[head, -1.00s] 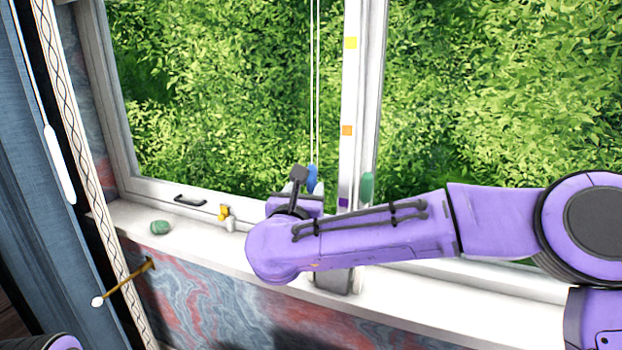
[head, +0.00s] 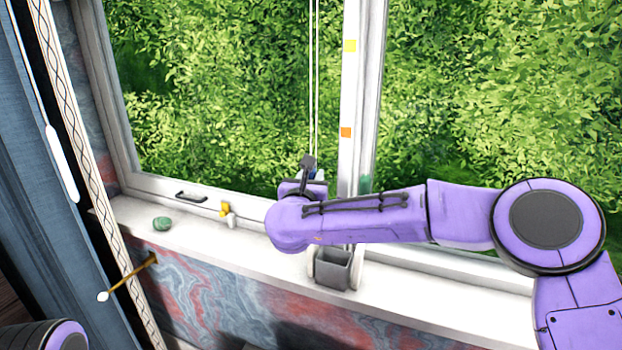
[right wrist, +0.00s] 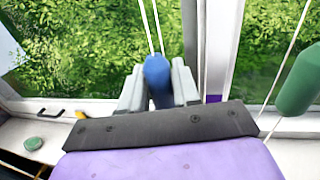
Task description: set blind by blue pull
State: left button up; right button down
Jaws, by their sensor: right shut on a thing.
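The blue pull (right wrist: 157,76) hangs on two white cords (head: 314,80) in front of the window. In the right wrist view it sits between the two grey fingers of my right gripper (right wrist: 158,92), which is shut on it. In the head view my right gripper (head: 313,178) largely hides the pull. The window post carries a yellow mark (head: 350,46) and an orange mark (head: 346,132). A purple mark (right wrist: 213,98) shows on the post in the wrist view. The blind itself is out of view. My left gripper is not in view.
A green pull (right wrist: 298,80) hangs to the right. On the sill (head: 190,235) are a green stone (head: 162,224), small yellow and white pieces (head: 228,214) and a grey box (head: 333,268). A white-tipped brass rod (head: 128,276) sticks out below the sill at left.

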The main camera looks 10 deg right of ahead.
notch_tip(320, 180, up, 19)
jog(key=p, duration=0.4)
jog(key=shift+f, duration=0.15)
jog(key=c, duration=1)
grip_release()
jog(key=shift+o, duration=0.2)
jog(key=b+v, duration=0.5)
jog(key=v, duration=0.5)
jog(key=shift+s, duration=0.3)
